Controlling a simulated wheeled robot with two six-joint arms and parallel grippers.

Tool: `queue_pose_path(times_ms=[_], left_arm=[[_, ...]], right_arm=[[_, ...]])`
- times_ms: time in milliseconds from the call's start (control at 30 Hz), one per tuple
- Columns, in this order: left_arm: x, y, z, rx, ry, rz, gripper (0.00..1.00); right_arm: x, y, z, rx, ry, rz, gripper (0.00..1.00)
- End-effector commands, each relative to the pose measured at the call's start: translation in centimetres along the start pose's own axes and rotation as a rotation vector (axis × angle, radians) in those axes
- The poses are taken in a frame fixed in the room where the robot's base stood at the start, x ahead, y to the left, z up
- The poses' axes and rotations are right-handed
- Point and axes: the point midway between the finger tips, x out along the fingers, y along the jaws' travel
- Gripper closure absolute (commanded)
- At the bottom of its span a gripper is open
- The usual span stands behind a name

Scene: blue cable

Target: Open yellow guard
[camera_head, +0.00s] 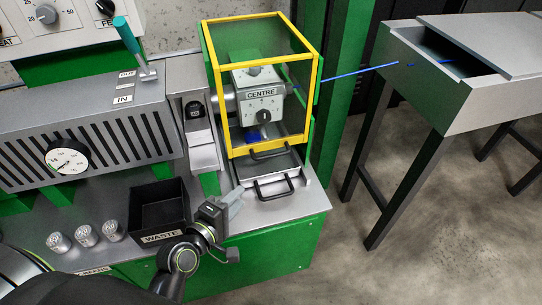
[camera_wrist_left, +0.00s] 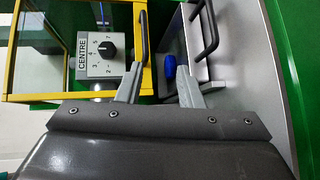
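The yellow guard (camera_head: 236,152) is a yellow-edged, clear-sided box around the grey CENTRE unit (camera_head: 264,92); it stands shut over it. A black bar handle (camera_head: 268,153) is on its lower front edge. In the left wrist view, the guard's frame (camera_wrist_left: 147,80) and handle (camera_wrist_left: 143,38) are at the upper middle. My left gripper (camera_head: 236,197) is in front of and below the guard, near the tray. In the left wrist view its fingers (camera_wrist_left: 160,88) are apart, with nothing held between them. A blue piece (camera_wrist_left: 170,67) shows beyond the gap. My right gripper is not in view.
A metal tray with a second black handle (camera_head: 274,189) lies just below the guard. A black WASTE bin (camera_head: 158,222) and several metal cylinders (camera_head: 86,235) stand at left. A blue cable (camera_head: 350,73) runs right to a grey trough (camera_head: 470,98).

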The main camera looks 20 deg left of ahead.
Motion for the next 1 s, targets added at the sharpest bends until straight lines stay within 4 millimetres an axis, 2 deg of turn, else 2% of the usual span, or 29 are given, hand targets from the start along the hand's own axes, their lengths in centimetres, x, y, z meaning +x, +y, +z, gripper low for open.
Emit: queue_pose_path(times_ms=[100, 233, 333, 1000], left_arm=[[0.3, 1.5, -0.2, -0.108, 0.013, 0.069, 0.67], [1.1, 1.9, -0.2, -0.131, 0.015, 0.082, 0.67], [2.4, 2.0, -0.2, -0.128, 0.015, 0.082, 0.67], [14.9, 2.9, -0.5, -0.123, 0.014, 0.078, 0.67]], right_arm=[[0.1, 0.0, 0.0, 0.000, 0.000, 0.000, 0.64], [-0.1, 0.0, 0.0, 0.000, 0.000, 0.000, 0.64], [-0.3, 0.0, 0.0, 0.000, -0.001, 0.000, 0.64], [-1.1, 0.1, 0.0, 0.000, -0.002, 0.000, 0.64]])
